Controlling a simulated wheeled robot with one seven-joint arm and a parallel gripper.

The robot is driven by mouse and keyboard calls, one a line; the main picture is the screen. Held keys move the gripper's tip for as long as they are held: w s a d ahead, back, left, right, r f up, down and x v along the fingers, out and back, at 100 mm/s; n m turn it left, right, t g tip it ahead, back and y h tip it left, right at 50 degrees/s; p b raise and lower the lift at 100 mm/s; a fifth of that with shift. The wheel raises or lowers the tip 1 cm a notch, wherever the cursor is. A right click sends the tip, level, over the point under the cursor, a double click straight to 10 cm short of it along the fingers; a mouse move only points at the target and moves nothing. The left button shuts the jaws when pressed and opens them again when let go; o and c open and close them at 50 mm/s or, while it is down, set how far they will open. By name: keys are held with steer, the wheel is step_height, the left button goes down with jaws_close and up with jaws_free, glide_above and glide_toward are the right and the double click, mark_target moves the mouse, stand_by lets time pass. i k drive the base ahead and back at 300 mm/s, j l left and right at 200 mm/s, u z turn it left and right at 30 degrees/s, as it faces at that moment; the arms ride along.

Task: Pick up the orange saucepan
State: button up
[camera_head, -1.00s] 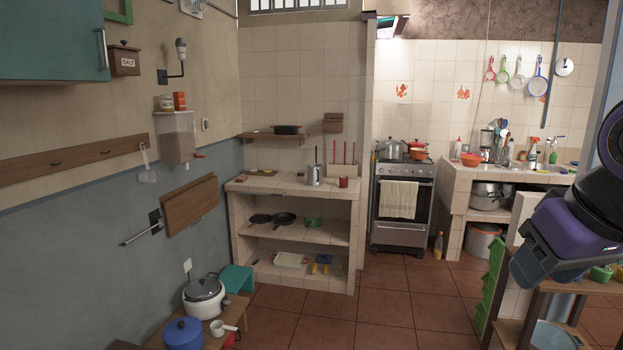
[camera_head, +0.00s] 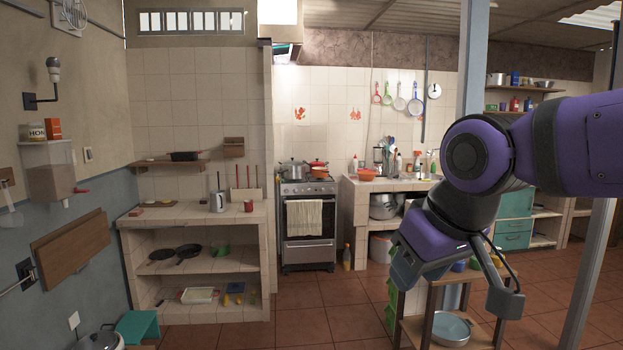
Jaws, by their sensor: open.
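An orange-red pot (camera_head: 318,173), which looks like the orange saucepan, sits on the right part of the stove top across the room. It is small in the view, and its handle cannot be made out clearly. A silver pot (camera_head: 293,171) stands just left of it on the stove (camera_head: 308,250). My gripper (camera_head: 455,285) hangs from the purple arm at the right, open and seemingly empty. It is much nearer to the camera than the stove and well apart from the pot.
A tiled counter (camera_head: 193,214) with shelves stands left of the stove. A sink counter with an orange bowl (camera_head: 367,174) stands to its right. A wooden rack with a blue basin (camera_head: 452,329) lies near my gripper, and a post (camera_head: 598,235) stands at right. Tiled floor (camera_head: 335,300) is clear before the stove.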

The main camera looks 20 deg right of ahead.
mark_target(317, 173)
steer(key=i+l+z, duration=0.2)
steer(key=i, duration=0.15)
steer(key=i+z, duration=0.2)
steer(key=i, duration=0.15)
steer(key=i+z, duration=0.25)
steer(key=i, duration=3.4)
steer(key=i+u, duration=0.1)
steer(key=i, duration=0.8)
steer(key=i+l+u, duration=0.15)
steer(key=i, duration=0.75)
steer(key=i+l+u, duration=0.3)
steer(key=i, duration=0.2)
